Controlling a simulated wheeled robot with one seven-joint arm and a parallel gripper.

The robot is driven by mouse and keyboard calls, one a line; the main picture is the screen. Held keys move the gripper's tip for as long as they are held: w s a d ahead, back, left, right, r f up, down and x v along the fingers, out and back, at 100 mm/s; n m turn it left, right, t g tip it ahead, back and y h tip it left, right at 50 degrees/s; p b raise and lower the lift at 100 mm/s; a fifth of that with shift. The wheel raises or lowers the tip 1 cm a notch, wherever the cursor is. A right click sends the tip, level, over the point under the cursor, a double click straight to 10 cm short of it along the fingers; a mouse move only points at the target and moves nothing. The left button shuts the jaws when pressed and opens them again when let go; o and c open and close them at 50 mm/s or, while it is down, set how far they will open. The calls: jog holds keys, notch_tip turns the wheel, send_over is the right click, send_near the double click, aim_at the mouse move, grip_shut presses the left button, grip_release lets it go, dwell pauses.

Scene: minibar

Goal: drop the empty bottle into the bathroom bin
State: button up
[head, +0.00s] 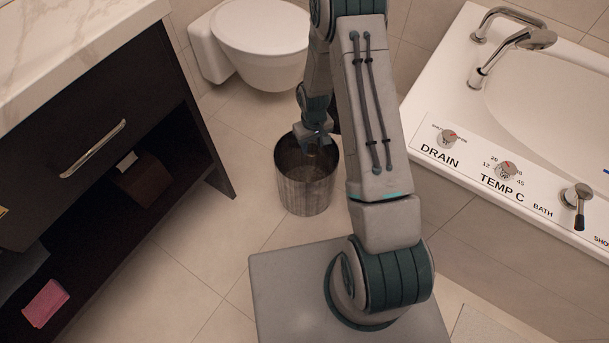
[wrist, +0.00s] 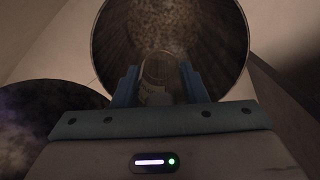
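The bathroom bin (head: 306,190) is a round, open-topped grey bin on the floor in front of the toilet. Its dark inside also shows in the wrist view (wrist: 200,38). My gripper (head: 315,143) is over the bin's mouth, pointing down. In the wrist view its two blue fingers (wrist: 158,84) stand on either side of a clear bottle (wrist: 157,69) and appear closed on it. The bottle is seen partly against the inside of the bin. In the head view the bottle is hard to make out.
A toilet (head: 262,40) stands behind the bin. A dark vanity (head: 95,125) with an open lower shelf is on the left, and a bathtub (head: 500,190) with labelled knobs is on the right. Tiled floor (head: 190,250) is clear left of the bin.

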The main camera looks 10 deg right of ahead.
jog(key=o, duration=0.4)
jog(key=shift+o, duration=0.2)
notch_tip(320, 180, up, 14)
jog(key=p, duration=0.4)
jog(key=shift+f, duration=0.1)
jog(key=shift+p, duration=0.3)
jog(key=s+r+p, duration=0.3)
jog(key=r+p, duration=0.1)
jog(key=r, duration=0.6)
jog(key=s+r+m+t+p, duration=0.15)
jog(key=r+p, duration=0.35)
jog(key=r, duration=0.5)
jog(key=s+r+p, duration=0.3)
jog(key=r+p, duration=0.1)
jog(key=r, duration=0.6)
jog(key=s+r+m+p, duration=0.1)
jog(key=s+r+p, duration=0.5)
jog(key=r, duration=0.5)
jog(key=s+r+t+p, duration=0.1)
jog(key=s+r+p, duration=0.6)
jog(key=s+r, duration=0.2)
notch_tip(320, 180, up, 2)
jog(key=shift+r+m, duration=0.25)
jog(key=shift+m, duration=0.1)
